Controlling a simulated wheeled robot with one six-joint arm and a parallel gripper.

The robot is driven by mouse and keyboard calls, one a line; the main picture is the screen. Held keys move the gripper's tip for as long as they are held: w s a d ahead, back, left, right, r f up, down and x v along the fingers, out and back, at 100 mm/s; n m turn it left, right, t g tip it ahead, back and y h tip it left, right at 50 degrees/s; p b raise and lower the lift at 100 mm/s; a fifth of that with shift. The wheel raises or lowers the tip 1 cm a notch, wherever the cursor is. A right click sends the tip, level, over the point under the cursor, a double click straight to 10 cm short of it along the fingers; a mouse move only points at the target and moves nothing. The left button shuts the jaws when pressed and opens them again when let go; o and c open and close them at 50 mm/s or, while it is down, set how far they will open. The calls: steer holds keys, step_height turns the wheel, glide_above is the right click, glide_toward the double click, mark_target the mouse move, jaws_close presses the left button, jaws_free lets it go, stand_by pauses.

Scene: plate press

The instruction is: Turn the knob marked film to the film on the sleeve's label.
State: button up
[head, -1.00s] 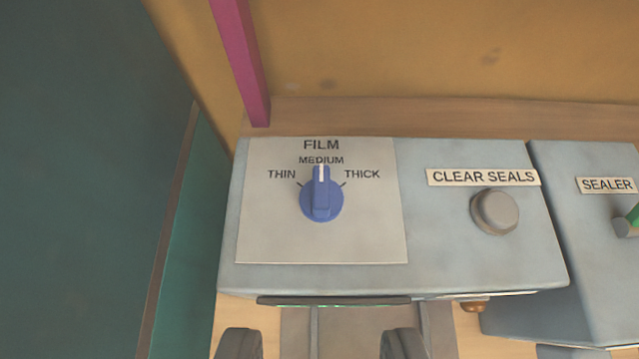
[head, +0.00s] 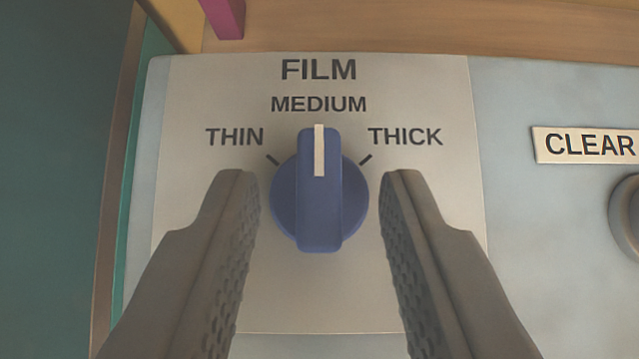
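The blue film knob (head: 320,205) sits on a pale plate (head: 200,290) marked FILM, with THIN at left, MEDIUM at top and THICK at right. Its white pointer line points straight up at MEDIUM. My gripper (head: 320,185) is open, one finger on each side of the knob. Gaps show between both fingers and the knob. The sleeve and its label are not in view.
A magenta post (head: 224,18) stands behind the box at the upper left. A dark teal surface (head: 50,180) fills the left side.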

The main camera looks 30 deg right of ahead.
jaws_close()
steer(key=shift+n+y, duration=0.3)
steer(key=shift+n, duration=0.1)
steer(key=shift+s+d+n+t+y, duration=0.15)
steer(key=shift+n+t+y, duration=0.1)
steer(key=shift+n+y, duration=0.3)
steer(key=shift+d+n+t+y, duration=0.2)
steer(key=shift+n+y, duration=0.2)
steer(key=shift+n, duration=0.4)
steer(key=shift+s+d+n+t+y, duration=0.1)
steer(key=shift+n+t+y, duration=0.15)
steer(key=shift+n+y, duration=0.3)
steer(key=shift+w+d+n+y, duration=0.1)
steer(key=shift+d+n+y, duration=0.1)
steer(key=shift+n+y, duration=0.95)
steer(key=shift+d+n+y, duration=0.15)
steer(key=shift+n+y, duration=0.6)
steer(key=shift+n, duration=0.7)
